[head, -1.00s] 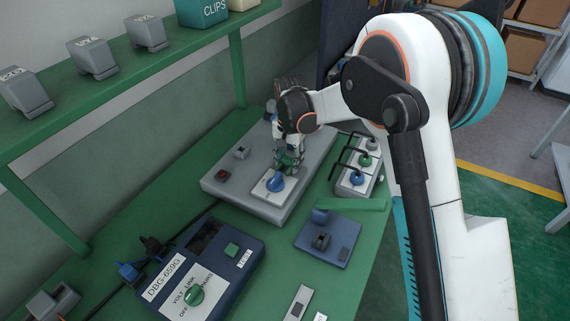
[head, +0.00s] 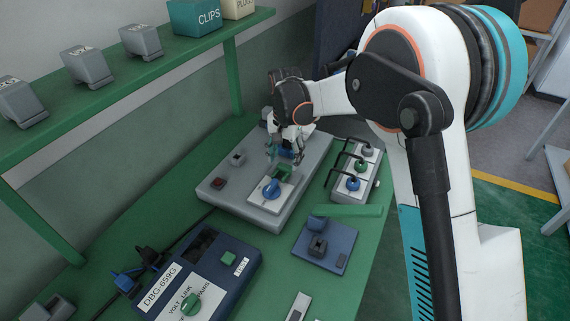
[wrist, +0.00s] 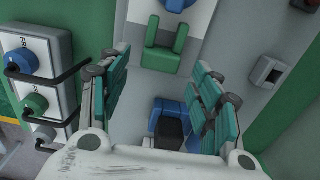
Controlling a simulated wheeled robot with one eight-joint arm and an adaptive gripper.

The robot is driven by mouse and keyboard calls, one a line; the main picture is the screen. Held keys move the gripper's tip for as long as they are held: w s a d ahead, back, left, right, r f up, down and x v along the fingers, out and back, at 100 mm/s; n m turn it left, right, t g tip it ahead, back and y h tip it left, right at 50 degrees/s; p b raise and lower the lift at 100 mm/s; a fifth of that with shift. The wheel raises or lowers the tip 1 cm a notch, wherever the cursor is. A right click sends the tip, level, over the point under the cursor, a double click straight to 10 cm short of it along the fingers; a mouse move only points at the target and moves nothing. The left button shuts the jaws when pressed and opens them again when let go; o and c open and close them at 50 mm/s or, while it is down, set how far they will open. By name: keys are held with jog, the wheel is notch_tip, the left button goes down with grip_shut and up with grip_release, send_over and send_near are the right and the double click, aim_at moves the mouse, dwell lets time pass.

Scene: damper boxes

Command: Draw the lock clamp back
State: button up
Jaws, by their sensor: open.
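A grey box (head: 226,194) on the green bench bears a pale plate with a blue knob (head: 271,188) and a green two-pronged piece (head: 284,174). In the wrist view the green piece (wrist: 163,58) lies just beyond my fingertips, its prongs upright and apart from them. A blue block with a black part (wrist: 168,122) sits lower down between my fingers; I cannot tell which of these is the lock clamp. My gripper (head: 284,157) is open above the box, just behind the green piece. It also shows in the wrist view (wrist: 160,72), with nothing held.
A row of knobs with black bar handles (head: 353,168) stands close to the right of the box. A blue tester (head: 205,268) and a small blue unit (head: 323,246) are nearer. A green shelf (head: 150,68) with grey bins overhangs at the left.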

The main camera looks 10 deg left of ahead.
aim_at(285, 164)
notch_tip(285, 164, up, 8)
jog(key=shift+f, duration=0.1)
dwell(0.6)
